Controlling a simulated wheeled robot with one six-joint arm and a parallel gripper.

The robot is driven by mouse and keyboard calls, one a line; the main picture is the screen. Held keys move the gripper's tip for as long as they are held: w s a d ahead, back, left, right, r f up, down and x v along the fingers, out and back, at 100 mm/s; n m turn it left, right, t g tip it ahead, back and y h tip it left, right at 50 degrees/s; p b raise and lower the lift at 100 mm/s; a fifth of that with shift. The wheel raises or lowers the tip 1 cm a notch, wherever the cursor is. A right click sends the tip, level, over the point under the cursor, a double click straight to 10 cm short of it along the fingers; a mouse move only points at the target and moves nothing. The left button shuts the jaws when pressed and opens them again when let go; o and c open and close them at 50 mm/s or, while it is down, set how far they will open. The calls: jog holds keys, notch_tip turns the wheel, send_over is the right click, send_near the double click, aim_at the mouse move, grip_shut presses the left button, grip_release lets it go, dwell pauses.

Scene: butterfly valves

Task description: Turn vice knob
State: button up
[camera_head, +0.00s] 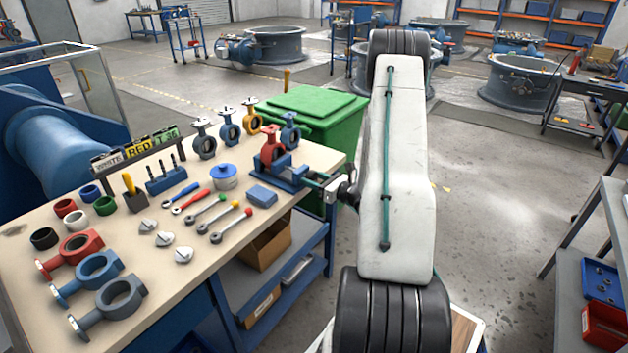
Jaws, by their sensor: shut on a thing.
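The blue vice (287,181) sits at the right end of the workbench, with a red butterfly valve (271,149) upright in it. A greenish screw rod (316,177) runs out from the vice to the right, past the bench edge. My gripper (335,187) is at the outer end of this rod, shut on the vice knob. The knob itself is mostly hidden by the gripper's fingers. My white arm covers the area just right of it.
The workbench (215,262) holds several valves, ratchet wrenches, rings and discs. A green bin (312,112) stands close behind the vice. Blue shelving with boxes is under the bench. Open concrete floor (490,215) lies right of my arm; racks stand at the right edge.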

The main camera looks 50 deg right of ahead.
jog(key=n, duration=0.7)
jog(key=shift+n, duration=0.4)
jog(key=n, duration=1.2)
jog(key=shift+n, duration=0.3)
jog(key=n, duration=0.3)
jog(key=shift+f+n, duration=0.1)
jog(key=shift+n, duration=0.2)
jog(key=n, duration=0.4)
jog(key=shift+s, duration=0.1)
jog(key=shift+n, duration=1.8)
